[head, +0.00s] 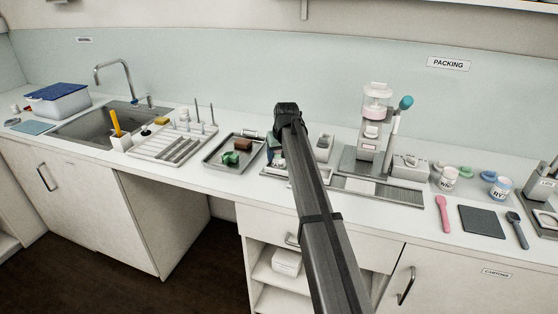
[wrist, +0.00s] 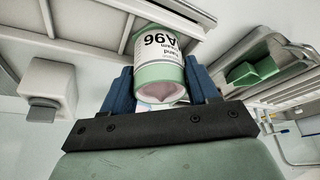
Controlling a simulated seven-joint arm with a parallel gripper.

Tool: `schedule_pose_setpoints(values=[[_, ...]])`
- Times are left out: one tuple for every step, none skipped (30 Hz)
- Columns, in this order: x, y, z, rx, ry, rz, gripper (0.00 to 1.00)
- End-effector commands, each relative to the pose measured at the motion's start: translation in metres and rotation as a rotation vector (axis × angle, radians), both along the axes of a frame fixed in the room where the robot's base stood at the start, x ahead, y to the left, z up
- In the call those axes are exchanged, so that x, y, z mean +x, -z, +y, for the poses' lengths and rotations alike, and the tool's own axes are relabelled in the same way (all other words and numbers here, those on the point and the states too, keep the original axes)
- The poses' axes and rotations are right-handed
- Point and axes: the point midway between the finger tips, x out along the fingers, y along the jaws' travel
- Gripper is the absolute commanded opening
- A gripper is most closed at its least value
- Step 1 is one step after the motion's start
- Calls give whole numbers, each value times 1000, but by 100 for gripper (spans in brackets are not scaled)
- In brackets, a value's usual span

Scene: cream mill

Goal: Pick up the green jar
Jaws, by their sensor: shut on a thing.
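The green jar (wrist: 160,85) shows in the wrist view, with a white label that reads A96 upside down in the picture. In the head view my dark arm covers most of the spot where my gripper is, and I cannot make out the jar there.
A grey tray (head: 212,164) left of my arm holds a green piece (head: 230,158) and a brown block (head: 243,145). A press-like device (head: 372,135) stands to the right. Farther right are jars, a pink spatula (head: 443,213) and a dark square pad (head: 482,221).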

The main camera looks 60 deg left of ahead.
Motion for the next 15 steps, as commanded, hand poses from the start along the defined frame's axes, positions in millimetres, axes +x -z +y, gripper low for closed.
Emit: schedule_pose_setpoints(values=[[0, 0, 0, 0, 0, 0, 26], [0, 0, 0, 0, 0, 0, 26], [0, -1, 0, 0, 0, 0, 26], [0, -1, 0, 1, 0, 0, 26], [0, -2, 0, 1, 0, 0, 26], [0, -4, 0, 1, 0, 0, 26], [0, -6, 0, 1, 0, 0, 26], [0, -8, 0, 1, 0, 0, 26], [0, -11, 1, 1, 0, 0, 26], [0, -15, 1, 2, 0, 0, 26], [0, -18, 1, 2, 0, 0, 26], [0, -24, 1, 3, 0, 0, 26], [0, -28, 1, 3, 0, 0, 26], [0, -32, 1, 3, 0, 0, 26], [0, -38, 1, 2, 0, 0, 26]])
